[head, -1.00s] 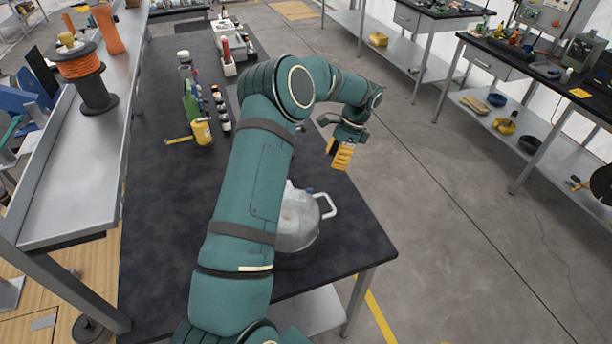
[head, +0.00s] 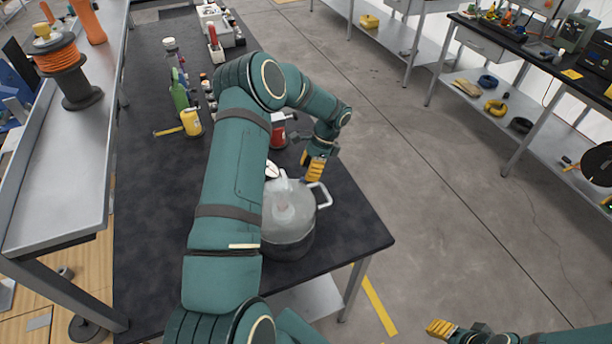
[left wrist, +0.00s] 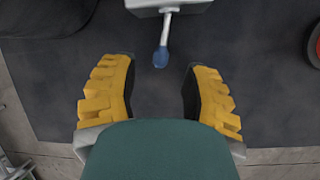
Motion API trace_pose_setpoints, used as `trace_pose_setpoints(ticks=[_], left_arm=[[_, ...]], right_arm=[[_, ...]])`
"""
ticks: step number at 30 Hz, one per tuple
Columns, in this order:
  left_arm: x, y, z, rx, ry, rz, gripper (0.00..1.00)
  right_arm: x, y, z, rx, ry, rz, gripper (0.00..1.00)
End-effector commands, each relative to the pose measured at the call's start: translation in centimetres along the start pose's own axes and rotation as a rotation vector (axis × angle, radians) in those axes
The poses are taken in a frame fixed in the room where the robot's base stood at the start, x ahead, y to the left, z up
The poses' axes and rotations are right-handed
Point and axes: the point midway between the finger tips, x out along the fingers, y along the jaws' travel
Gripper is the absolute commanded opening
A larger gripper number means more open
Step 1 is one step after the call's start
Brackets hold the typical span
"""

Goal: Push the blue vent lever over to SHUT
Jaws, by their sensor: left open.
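The blue-tipped lever (left wrist: 161,57) shows in the left wrist view. Its thin pale rod comes down from a light grey box (left wrist: 168,5) at the top edge. My left gripper (left wrist: 160,75) is open, its yellow fingers on either side of the blue tip with a gap to each. I cannot tell whether the tip is level with them in depth. In the head view the left gripper (head: 315,168) hangs over the bench's right edge, beyond the grey pot; the lever cannot be made out there. SHUT markings are not visible. My right gripper (head: 441,328) is low at the right, its opening unclear.
The grey lidded pot (head: 288,225) with a white handle stands on the dark bench (head: 150,240). A yellow container (head: 191,122) and several bottles stand farther back. The floor to the right is open.

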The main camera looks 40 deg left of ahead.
Motion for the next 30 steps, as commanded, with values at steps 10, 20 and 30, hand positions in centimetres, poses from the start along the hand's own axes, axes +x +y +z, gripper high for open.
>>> trace_pose_setpoints(ticks=[10, 20, 30], left_arm=[[2.6, 0.0, 0.0, -0.001, 0.0, -0.001, 0.46], [2.6, 0.0, 0.0, -0.001, 0.0, -0.001, 0.18], [2.7, 0.0, 0.0, 0.0, -0.002, 0.001, 0.0]], right_arm=[[-0.1, 0.0, 0.0, 0.0, 0.0, 0.0, 0.47], [-0.1, 0.0, 0.0, 0.0, 0.0, 0.0, 0.47], [-0.1, 0.0, 0.0, 0.0, 0.0, 0.0, 0.47]])
